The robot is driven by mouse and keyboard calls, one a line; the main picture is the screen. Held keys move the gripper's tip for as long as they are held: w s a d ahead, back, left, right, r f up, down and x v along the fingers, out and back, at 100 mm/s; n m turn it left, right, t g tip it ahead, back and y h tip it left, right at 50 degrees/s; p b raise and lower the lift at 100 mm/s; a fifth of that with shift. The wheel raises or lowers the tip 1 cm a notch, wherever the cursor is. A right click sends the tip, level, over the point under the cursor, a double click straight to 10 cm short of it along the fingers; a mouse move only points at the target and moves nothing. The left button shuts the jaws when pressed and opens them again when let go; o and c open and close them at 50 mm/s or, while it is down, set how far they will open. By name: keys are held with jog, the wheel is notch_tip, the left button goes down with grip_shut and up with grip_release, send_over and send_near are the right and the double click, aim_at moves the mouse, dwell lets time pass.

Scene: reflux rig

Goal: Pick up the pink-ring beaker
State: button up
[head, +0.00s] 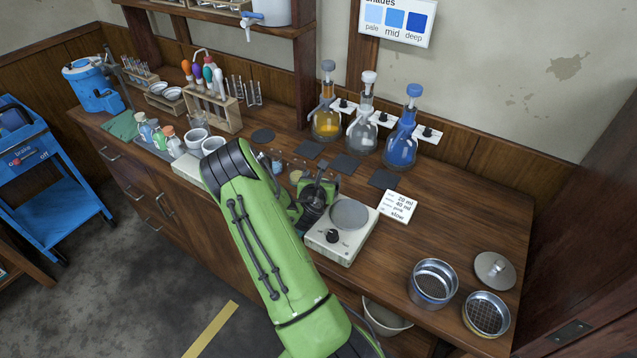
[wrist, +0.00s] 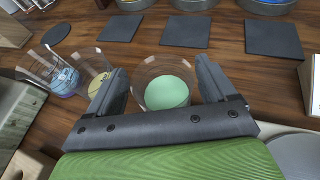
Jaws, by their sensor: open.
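A clear glass beaker with pale green contents (wrist: 166,92) stands between the two fingers of my gripper (wrist: 161,70) in the wrist view. The fingers are open, one on each side of it, and I cannot tell whether they touch it. No pink ring shows clearly on any beaker, so I cannot tell which one bears it. To the left stand a beaker with yellow in it (wrist: 97,82) and one with blue in it (wrist: 62,78). In the head view my arm hides much of the gripper and this beaker row.
A hotplate (head: 325,240) with a round top sits just right of my gripper. Dark square mats (head: 345,165) lie behind, before flasks of yellow, clear and blue liquid (head: 402,140). Sieves (head: 433,283) are at the bench's right end.

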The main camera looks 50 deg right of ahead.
jog(key=shift+s+a+r, duration=0.15)
jog(key=shift+s+r, duration=0.1)
jog(key=shift+s, duration=0.2)
jog(key=shift+s+a+r, duration=0.1)
jog(key=shift+c, duration=0.9)
jog(key=shift+w+f, duration=0.2)
jog(key=shift+w, duration=0.15)
jog(key=c, duration=0.5)
jog(key=shift+s+r, duration=0.1)
jog(key=c, duration=0.4)
notch_tip(320, 180, up, 15)
jog(key=p, duration=0.9)
